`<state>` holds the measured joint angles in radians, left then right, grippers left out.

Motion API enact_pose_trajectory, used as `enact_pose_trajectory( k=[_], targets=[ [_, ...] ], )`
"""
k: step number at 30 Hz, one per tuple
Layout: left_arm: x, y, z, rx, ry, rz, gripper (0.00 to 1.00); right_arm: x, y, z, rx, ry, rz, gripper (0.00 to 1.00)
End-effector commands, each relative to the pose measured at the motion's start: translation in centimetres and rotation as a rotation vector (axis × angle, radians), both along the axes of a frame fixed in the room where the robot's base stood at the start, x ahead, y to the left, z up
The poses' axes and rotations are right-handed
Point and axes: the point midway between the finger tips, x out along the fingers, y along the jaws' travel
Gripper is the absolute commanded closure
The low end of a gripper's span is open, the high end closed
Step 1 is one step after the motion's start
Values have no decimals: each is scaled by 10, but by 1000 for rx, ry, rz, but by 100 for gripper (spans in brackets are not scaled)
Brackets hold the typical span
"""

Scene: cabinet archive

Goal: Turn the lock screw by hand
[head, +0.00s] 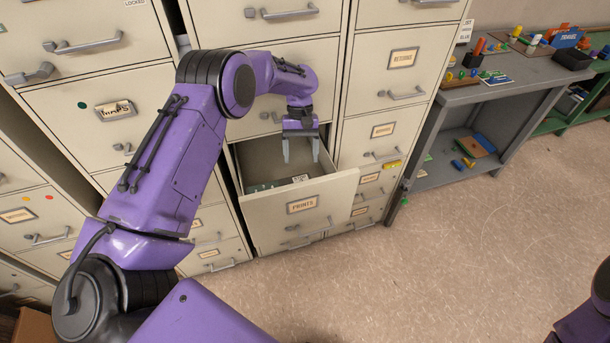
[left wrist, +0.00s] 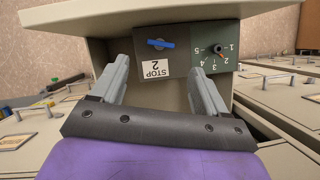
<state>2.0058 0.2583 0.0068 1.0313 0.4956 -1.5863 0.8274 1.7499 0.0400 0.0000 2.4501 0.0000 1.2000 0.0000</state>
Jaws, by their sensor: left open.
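An open drawer labelled PRINTS (head: 303,205) stands out from the cabinet in the head view. My left gripper (head: 301,158) points down over it, with its two fingers spread and nothing between them. In the left wrist view, a dark grey plate (left wrist: 188,62) is fixed to a beige drawer wall. The blue piece lies beyond the gap between the left fingertips (left wrist: 160,68), apart from both. My right gripper is out of view.
Tall beige cabinets with shut drawers flank the open one, including the RETURNS drawer (head: 403,58). A grey bench (head: 494,88) with coloured parts stands at the right. The floor (head: 450,250) in front is clear.

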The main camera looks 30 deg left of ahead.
Motion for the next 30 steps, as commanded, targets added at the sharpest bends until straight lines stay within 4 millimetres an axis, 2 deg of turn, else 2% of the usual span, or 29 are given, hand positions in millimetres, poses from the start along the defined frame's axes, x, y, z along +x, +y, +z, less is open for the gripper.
enact_pose_trajectory(
  k=[6,12,16,23,28,30],
  targets=[
    [-18,-10,-42,0,6,1,26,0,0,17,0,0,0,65],
    [-29,-15,-75,1,3,2,26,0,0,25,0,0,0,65],
    [-31,-17,-83,1,0,2,26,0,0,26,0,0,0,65],
    [-31,-17,-85,1,1,3,26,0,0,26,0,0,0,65],
    [-31,-17,-85,0,0,3,81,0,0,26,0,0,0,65],
    [-31,-21,-85,1,0,2,82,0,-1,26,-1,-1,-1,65]
  ],
)
